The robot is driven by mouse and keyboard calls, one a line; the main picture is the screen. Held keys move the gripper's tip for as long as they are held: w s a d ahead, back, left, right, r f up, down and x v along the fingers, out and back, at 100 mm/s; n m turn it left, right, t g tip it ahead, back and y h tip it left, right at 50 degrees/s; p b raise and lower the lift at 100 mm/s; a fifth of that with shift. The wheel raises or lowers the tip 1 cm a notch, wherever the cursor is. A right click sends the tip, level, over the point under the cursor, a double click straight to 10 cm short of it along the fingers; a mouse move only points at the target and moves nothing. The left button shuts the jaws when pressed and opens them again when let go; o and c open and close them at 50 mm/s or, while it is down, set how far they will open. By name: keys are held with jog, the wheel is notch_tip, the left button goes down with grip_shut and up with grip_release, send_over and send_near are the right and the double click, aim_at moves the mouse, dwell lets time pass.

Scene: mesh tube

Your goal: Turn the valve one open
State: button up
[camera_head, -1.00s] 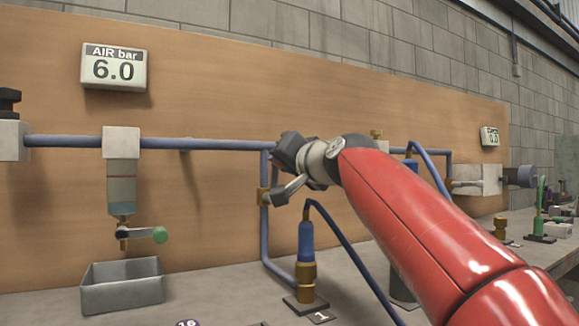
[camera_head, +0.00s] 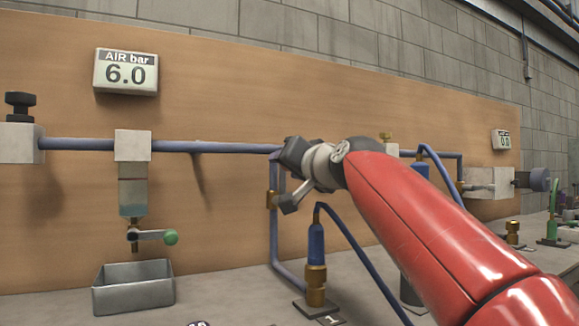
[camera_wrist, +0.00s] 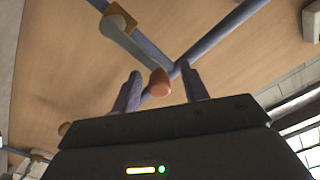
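Valve one shows as a brass body (camera_wrist: 118,18) on a blue-grey pipe in the wrist view, with a grey lever ending in a red-orange tip (camera_wrist: 159,83). My gripper (camera_wrist: 162,88) is open, with one finger on each side of the tip. Whether either finger touches it cannot be told. No grip on the lever is visible.
A fitting with a blue sleeve (camera_head: 316,245) and hose stands below, near the "1" label. A filter bowl with a green-tipped lever (camera_head: 171,237) hangs left above a metal tray (camera_head: 134,290). The AIR bar display (camera_head: 126,72) reads 6.0; a smaller display (camera_head: 501,139) is right.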

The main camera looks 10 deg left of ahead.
jog(key=b+v, duration=0.2)
jog(key=v, duration=0.5)
jog(key=shift+s+d+b, duration=0.25)
jog(key=shift+s+b, duration=0.1)
